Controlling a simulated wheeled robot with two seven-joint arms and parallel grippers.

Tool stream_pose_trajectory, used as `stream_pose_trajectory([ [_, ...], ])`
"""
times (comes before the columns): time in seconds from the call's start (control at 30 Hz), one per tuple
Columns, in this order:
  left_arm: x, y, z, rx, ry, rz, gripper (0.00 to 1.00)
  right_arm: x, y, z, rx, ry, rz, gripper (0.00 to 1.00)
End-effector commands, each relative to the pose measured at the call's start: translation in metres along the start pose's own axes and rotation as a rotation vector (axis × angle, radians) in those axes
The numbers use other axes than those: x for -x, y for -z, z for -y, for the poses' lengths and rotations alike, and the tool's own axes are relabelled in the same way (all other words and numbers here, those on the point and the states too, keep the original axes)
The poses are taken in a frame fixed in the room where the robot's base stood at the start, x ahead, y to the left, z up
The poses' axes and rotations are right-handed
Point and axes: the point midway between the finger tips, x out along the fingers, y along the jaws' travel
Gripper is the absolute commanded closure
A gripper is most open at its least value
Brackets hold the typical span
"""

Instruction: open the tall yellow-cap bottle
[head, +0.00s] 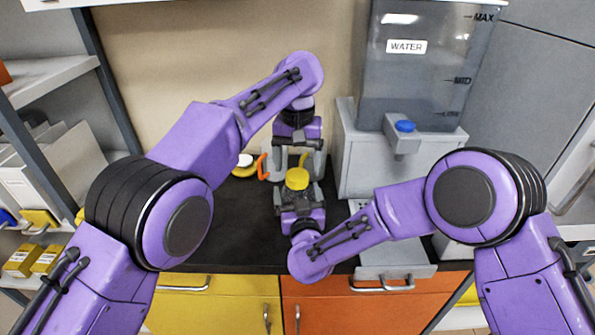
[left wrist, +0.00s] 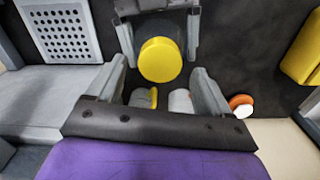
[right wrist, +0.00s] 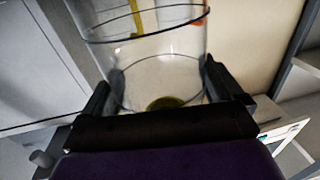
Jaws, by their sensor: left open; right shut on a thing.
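The tall yellow-cap bottle stands upright on the black bench, its round yellow cap (head: 297,178) on top. The cap also shows from above in the left wrist view (left wrist: 160,60). My right gripper (head: 299,198) is shut on the bottle, below the cap. In the right wrist view the bottle's clear body (right wrist: 160,62) is between its fingers. My left gripper (head: 298,157) is open on the far side of the cap. In the left wrist view its fingers are spread wider than the cap, and the cap lies just beyond them, apparently untouched.
A water tank (head: 420,75) with a blue knob (head: 405,126) stands on a grey base right of the bottle. A small white-topped item (head: 245,161) and an orange hooked item (head: 262,167) lie left of my left gripper. The bench's left part (head: 225,215) is clear.

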Motion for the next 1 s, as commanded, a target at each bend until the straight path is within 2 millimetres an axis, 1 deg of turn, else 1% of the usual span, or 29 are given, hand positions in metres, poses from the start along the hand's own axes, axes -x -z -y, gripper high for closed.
stream_pose_trajectory([
  [0.1, 0.011, 0.0, 0.0, 0.0, 0.0, 0.0, 0.2, 0.0, 0.0, 0.0, 0.0, 0.0, 0.0, 0.92],
  [0.3, 0.013, 0.0, 0.001, 0.0, 0.001, 0.001, 0.2, 0.0, 0.0, 0.0, 0.0, 0.001, 0.0, 0.92],
  [0.33, 0.013, 0.0, 0.001, 0.0, 0.001, 0.001, 0.2, 0.0, 0.0, 0.0, -0.001, 0.001, 0.0, 0.03],
  [0.37, 0.013, 0.0, 0.001, 0.0, 0.001, 0.001, 0.2, 0.0, 0.0, 0.0, -0.001, 0.001, 0.0, 0.0],
  [0.57, 0.013, 0.0, 0.001, 0.0, 0.001, 0.0, 0.2, 0.001, 0.0, 0.0, 0.0, 0.001, 0.0, 0.0],
  [0.67, 0.01, 0.0, 0.001, 0.0, 0.001, 0.0, 0.2, 0.008, -0.001, 0.001, 0.0, 0.002, 0.0, 0.0],
  [0.77, 0.004, 0.0, 0.001, 0.0, 0.001, 0.001, 0.2, 0.027, -0.003, 0.001, 0.002, 0.003, 0.001, 0.0],
  [0.9, -0.005, 0.0, 0.001, 0.0, 0.001, 0.0, 0.2, 0.062, -0.003, 0.001, 0.003, 0.004, 0.0, 0.0],
  [1.0, -0.009, 0.0, 0.001, 0.0, 0.001, 0.0, 0.2, 0.083, -0.003, 0.0, 0.004, 0.003, 0.0, 0.0],
])
